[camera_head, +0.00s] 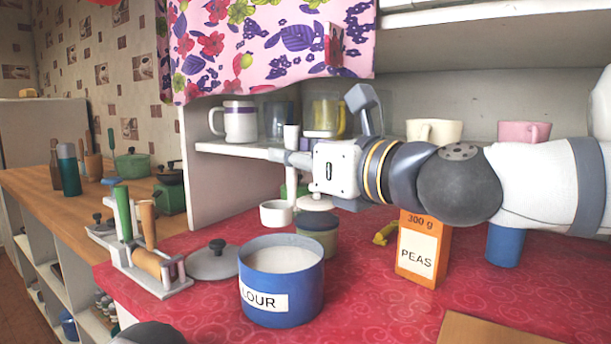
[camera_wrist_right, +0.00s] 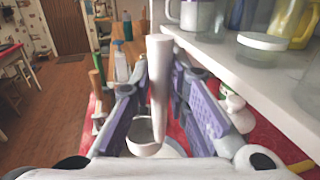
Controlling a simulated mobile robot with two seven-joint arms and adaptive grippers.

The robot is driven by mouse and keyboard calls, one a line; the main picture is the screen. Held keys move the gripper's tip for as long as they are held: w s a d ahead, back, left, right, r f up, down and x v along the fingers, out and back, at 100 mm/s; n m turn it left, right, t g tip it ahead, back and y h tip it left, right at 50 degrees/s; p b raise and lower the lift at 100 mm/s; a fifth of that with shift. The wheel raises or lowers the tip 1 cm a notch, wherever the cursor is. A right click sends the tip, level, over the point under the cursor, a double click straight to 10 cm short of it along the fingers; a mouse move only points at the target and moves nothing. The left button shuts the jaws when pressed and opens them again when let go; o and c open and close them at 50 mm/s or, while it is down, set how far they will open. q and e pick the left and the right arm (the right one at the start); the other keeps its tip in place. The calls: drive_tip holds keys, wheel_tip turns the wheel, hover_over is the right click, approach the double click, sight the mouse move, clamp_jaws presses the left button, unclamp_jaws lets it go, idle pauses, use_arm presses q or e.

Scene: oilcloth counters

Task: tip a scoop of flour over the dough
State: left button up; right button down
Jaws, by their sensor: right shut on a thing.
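My right gripper (camera_head: 291,158) reaches in from the right, above and behind the blue flour pot (camera_head: 282,300). It is shut on the handle of a white scoop (camera_head: 292,180), also seen upright between the purple-padded fingers (camera_wrist_right: 143,100) in the right wrist view (camera_wrist_right: 160,75). The scoop's round bowl hangs below the fingers; I cannot tell whether it holds flour. The pot is open, with pale flour (camera_head: 283,259) inside. I cannot make out any dough. My left gripper is not in view.
An orange peas box (camera_head: 423,250) and a blue cup (camera_head: 505,245) stand to the right on the red counter. A lid (camera_head: 212,260) and a utensil rack (camera_head: 150,275) are left of the pot. A shelf with mugs (camera_head: 240,122) is behind. A board (camera_head: 490,330) lies front right.

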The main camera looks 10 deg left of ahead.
sight(290, 181)
drive_tip(key=shift+w+f, duration=0.1)
drive_tip(key=shift+f, duration=0.1)
drive_tip(key=f+b, duration=0.1)
drive_tip(key=s+f, duration=0.1)
drive_tip(key=f, duration=0.1)
drive_tip(key=shift+f+b, duration=0.1)
drive_tip(key=shift+b, duration=0.3)
drive_tip(key=shift+w+f+b, duration=0.1)
drive_tip(key=shift+f+b, duration=1.3)
drive_tip(key=shift+f, duration=1.7)
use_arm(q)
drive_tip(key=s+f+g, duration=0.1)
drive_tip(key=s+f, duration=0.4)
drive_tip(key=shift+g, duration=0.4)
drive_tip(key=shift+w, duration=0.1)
use_arm(e)
drive_tip(key=shift+r, duration=0.1)
wheel_tip(290, 181, up, 9)
drive_tip(key=p, duration=0.4)
drive_tip(key=shift+p, duration=0.4)
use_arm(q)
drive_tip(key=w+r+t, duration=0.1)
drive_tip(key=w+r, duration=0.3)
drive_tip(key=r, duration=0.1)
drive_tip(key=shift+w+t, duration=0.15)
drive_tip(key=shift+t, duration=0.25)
use_arm(e)
drive_tip(key=shift+f, duration=0.25)
drive_tip(key=shift+f, duration=0.1)
